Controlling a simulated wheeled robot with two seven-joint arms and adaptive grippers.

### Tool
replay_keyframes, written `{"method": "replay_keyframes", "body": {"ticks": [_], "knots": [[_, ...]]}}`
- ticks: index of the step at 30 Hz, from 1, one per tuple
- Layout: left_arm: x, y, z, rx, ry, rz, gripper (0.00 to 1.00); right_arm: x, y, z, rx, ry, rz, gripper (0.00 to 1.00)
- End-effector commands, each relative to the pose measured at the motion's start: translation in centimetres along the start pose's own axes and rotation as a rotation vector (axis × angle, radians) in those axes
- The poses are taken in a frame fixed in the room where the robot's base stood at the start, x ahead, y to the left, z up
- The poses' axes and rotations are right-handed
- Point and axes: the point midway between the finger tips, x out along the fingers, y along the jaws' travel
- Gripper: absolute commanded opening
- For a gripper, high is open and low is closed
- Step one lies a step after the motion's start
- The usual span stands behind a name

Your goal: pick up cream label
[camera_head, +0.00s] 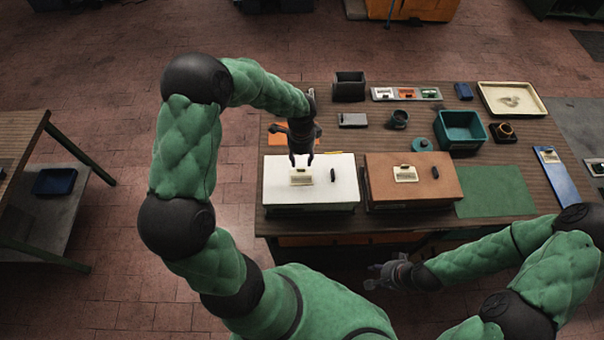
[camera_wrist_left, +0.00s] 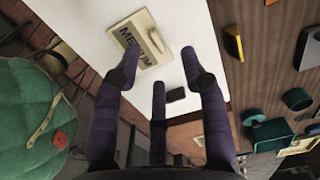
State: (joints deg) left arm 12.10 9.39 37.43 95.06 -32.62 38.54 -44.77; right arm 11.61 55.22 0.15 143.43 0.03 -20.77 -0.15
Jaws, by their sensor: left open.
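A cream label (camera_head: 301,177) with dark lettering lies on the white-topped box (camera_head: 338,192). In the left wrist view the cream label (camera_wrist_left: 140,41) sits at upper left on the white surface, its lettering partly readable. A second cream label (camera_head: 405,173) lies on the brown-topped box (camera_head: 440,185). My left gripper (camera_head: 301,161) points down just above the label on the white box. In the left wrist view its fingers (camera_wrist_left: 160,62) are apart, with nothing between them. My right gripper (camera_head: 372,277) is low in front of the table, with its fingertips apart and empty.
A small black piece (camera_head: 333,175) lies beside the label on the white box, another (camera_head: 445,172) on the brown box. Behind stand a teal bin (camera_head: 460,130), a cream tray (camera_head: 490,88) and a dark box (camera_head: 349,86). A green mat (camera_head: 495,192) lies clear at right.

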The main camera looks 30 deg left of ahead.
Motion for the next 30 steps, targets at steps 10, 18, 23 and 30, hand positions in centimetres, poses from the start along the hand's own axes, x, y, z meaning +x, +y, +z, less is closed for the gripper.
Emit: {"method": "replay_keyframes", "body": {"ticks": [10,18,23,30], "knots": [[3.8,0.5,0.0,0.0,0.0,0.001,0.43,-0.6,-0.2,0.0,0.0,0.0,0.0,0.4],[5.4,0.4,0.0,-0.001,0.002,-0.002,0.43,-0.6,-0.2,0.0,0.0,0.0,0.0,0.4],[5.3,0.4,0.0,-0.001,0.001,-0.002,0.4,-0.6,-0.2,0.0,0.0,0.0,0.0,0.4],[5.3,0.4,0.0,-0.001,0.001,-0.002,0.01,-0.6,-0.2,0.0,0.0,0.0,0.0,0.4]]}}
